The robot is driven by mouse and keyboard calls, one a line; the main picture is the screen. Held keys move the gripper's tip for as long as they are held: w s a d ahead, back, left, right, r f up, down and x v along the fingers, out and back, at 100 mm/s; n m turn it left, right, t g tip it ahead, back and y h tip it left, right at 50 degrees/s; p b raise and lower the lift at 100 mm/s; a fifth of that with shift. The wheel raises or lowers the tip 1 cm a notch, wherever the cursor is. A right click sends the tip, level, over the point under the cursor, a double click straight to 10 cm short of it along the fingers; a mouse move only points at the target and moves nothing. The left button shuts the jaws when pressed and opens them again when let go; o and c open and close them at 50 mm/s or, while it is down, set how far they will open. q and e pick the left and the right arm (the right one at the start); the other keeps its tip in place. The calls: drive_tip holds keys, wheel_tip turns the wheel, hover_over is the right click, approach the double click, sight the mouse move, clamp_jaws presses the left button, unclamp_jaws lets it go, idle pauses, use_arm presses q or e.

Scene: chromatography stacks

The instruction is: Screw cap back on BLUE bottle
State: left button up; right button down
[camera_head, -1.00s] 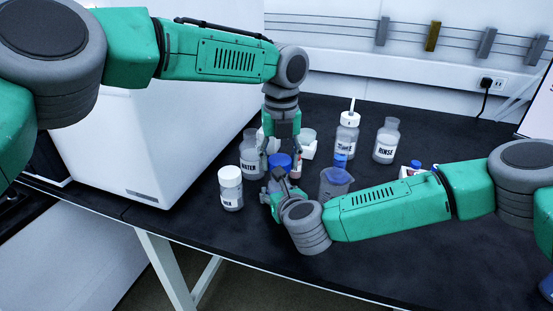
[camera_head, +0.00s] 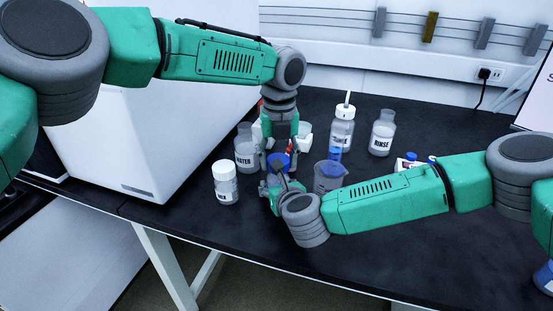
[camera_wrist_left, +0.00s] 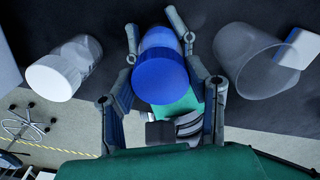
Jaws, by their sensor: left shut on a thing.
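The blue cap (camera_head: 279,161) is between the fingers of my left gripper (camera_head: 279,155), which comes down from above and is shut on it. In the left wrist view the cap (camera_wrist_left: 160,79) is large, with a paler blue bottle part (camera_wrist_left: 158,39) behind it and fingers on both sides. Whether the cap is seated on the bottle cannot be told. My right gripper (camera_head: 273,187) is just in front of and below the cap, reaching in from the right. Its fingers and the lower bottle overlap, so I cannot tell its grip.
A white-capped bottle (camera_head: 225,181) stands at left, and the WATER bottle (camera_head: 245,152) behind it. A beaker (camera_head: 328,178) is close at right. A TRASH-like labelled bottle with straw (camera_head: 342,130) and the RINSE bottle (camera_head: 382,135) stand at back. The front table is clear.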

use_arm(q)
drive_tip(key=shift+a+f, duration=0.5)
drive_tip(key=shift+a, duration=0.15)
drive_tip(key=shift+d, duration=0.25)
drive_tip(key=shift+d+m, duration=0.15)
drive_tip(key=shift+m, duration=0.25)
drive_tip(key=m, duration=0.3)
drive_tip(key=shift+d, duration=0.1)
drive_tip(key=m, duration=0.6)
drive_tip(key=shift+s+a+f, duration=0.1)
drive_tip(key=shift+s+a, duration=0.05)
drive_tip(key=shift+a, duration=0.25)
drive_tip(key=shift+d, duration=0.1)
drive_tip(key=o, duration=0.9)
drive_tip(key=shift+d, duration=0.15)
